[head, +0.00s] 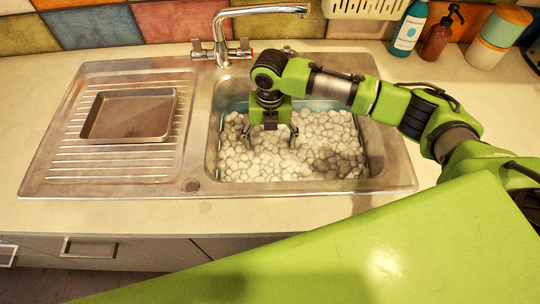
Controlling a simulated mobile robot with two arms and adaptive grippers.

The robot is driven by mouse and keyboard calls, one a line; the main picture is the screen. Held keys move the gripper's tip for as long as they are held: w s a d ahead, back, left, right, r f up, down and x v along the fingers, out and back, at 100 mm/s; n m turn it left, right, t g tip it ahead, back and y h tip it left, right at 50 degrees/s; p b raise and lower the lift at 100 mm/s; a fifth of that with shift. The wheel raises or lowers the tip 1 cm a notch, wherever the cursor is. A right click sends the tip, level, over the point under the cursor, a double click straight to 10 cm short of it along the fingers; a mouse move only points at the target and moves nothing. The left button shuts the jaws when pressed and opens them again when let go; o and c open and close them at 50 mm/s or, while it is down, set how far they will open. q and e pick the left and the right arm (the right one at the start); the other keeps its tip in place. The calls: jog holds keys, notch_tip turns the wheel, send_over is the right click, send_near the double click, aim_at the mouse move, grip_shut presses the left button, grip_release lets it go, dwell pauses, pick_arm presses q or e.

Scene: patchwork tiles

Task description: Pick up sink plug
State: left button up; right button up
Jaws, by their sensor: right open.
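The sink basin (213,150) holds water covered by a thick layer of white foam (310,160). No sink plug shows; the foam hides the bottom of the basin. My right gripper (270,142) points down over the left half of the basin, with its fingers spread. Its fingertips are at or just above the foam, and I cannot tell whether they touch it. Nothing shows between the fingers. My left gripper is not in view.
A chrome tap (222,45) arches over the back of the basin. A metal tray (128,115) lies on the drainboard (70,150) at left. A blue bottle (409,30), a brown pump bottle (437,38) and a canister (490,45) stand at back right.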

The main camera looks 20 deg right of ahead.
aim_at(270, 152)
jog(key=shift+w+d+f+p, duration=0.1)
jog(key=shift+f+p, duration=0.1)
jog(key=shift+f, duration=0.95)
jog(key=shift+w+a+f+p, duration=0.1)
jog(key=shift+w+f+p, duration=0.1)
jog(key=shift+f, duration=0.95)
jog(key=shift+w+d+f+p, duration=0.1)
jog(key=shift+f+p, duration=0.1)
jog(key=shift+f, duration=0.95)
jog(key=shift+s, duration=0.2)
grip_shut()
